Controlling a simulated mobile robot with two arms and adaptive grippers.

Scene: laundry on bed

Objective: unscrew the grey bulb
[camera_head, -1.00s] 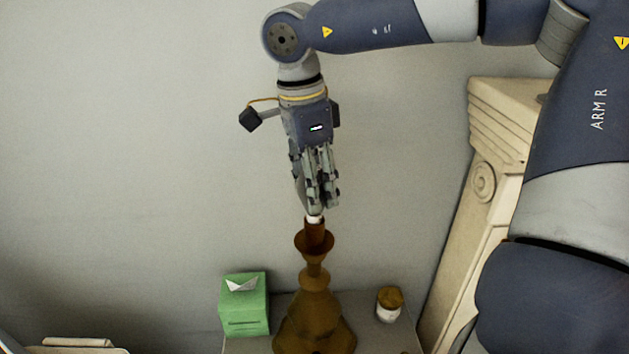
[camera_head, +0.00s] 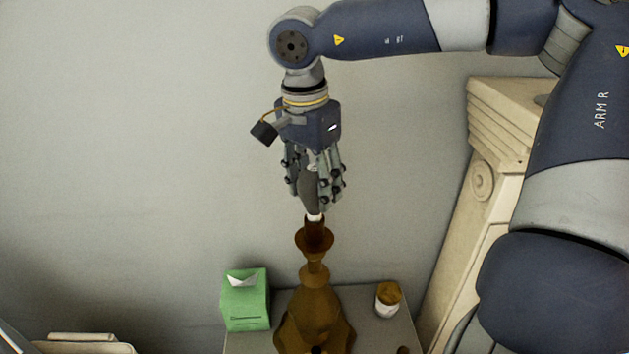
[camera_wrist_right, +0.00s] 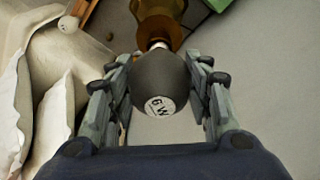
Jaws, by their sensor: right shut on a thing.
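The grey bulb (camera_wrist_right: 162,82) sits between the two fingers of my right gripper (camera_head: 316,200) and shows a white label with lettering in the right wrist view. In the head view the bulb (camera_head: 309,190) is partly hidden by the fingers. Its white base (camera_head: 314,217) meets the top of the brown lamp (camera_head: 313,300), which stands upright; I cannot tell how far it is threaded in. My right gripper points down from above and is shut on the bulb. My left gripper is not in view.
The lamp stands on a small table (camera_head: 382,338). A green tissue box (camera_head: 245,300) is to its left and a jar with a brown lid (camera_head: 387,300) to its right. A carved cream post (camera_head: 480,180) stands at the right. The wall behind is clear.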

